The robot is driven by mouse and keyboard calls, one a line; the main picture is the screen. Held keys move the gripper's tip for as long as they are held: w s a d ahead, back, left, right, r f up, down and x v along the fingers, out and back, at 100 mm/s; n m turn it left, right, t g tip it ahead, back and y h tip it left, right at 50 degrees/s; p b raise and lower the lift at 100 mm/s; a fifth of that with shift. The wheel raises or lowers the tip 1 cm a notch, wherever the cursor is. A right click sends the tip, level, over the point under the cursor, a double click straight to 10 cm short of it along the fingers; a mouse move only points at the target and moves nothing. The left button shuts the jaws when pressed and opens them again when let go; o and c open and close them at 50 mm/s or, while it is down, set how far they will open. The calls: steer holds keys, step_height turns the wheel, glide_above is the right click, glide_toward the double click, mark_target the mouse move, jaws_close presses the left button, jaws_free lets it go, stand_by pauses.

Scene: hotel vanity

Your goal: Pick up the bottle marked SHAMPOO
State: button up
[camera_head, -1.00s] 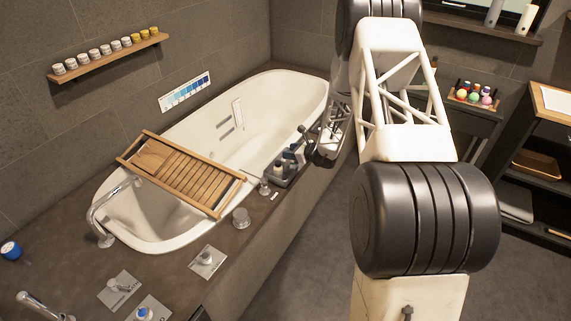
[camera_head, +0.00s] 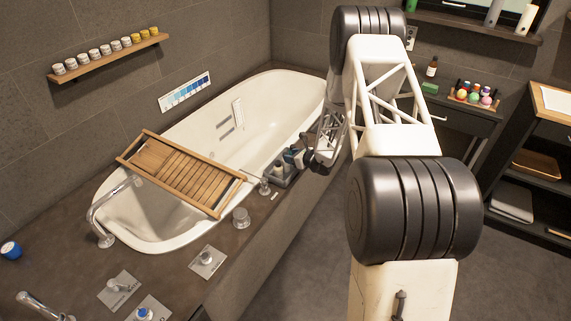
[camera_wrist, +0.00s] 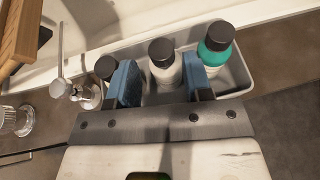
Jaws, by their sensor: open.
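A grey caddy (camera_wrist: 240,78) on the tub's near edge holds several bottles; it also shows in the head view (camera_head: 281,181). In the wrist view a white bottle with a black cap (camera_wrist: 165,72) stands in the middle. Another black-capped bottle (camera_wrist: 106,67) is at the left, partly hidden by a finger. No label is readable, so I cannot tell which is SHAMPOO. My gripper (camera_wrist: 159,80) is open, its blue pads either side of the middle bottle in the picture; contact is not visible. It also shows in the head view (camera_head: 297,157).
The white bathtub (camera_head: 275,95) lies behind the caddy, with a wooden bath tray (camera_head: 185,172) across it. A chrome tap fitting (camera_wrist: 84,92) stands left of the caddy.

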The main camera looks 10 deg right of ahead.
steer(key=shift+w+a+f, duration=0.1)
steer(key=shift+w+a, duration=0.1)
steer(key=shift+w, duration=0.1)
steer(key=shift+w+a, duration=0.1)
steer(key=shift+x, duration=2.45)
steer(key=shift+c, duration=0.3)
steer(key=c, duration=0.6)
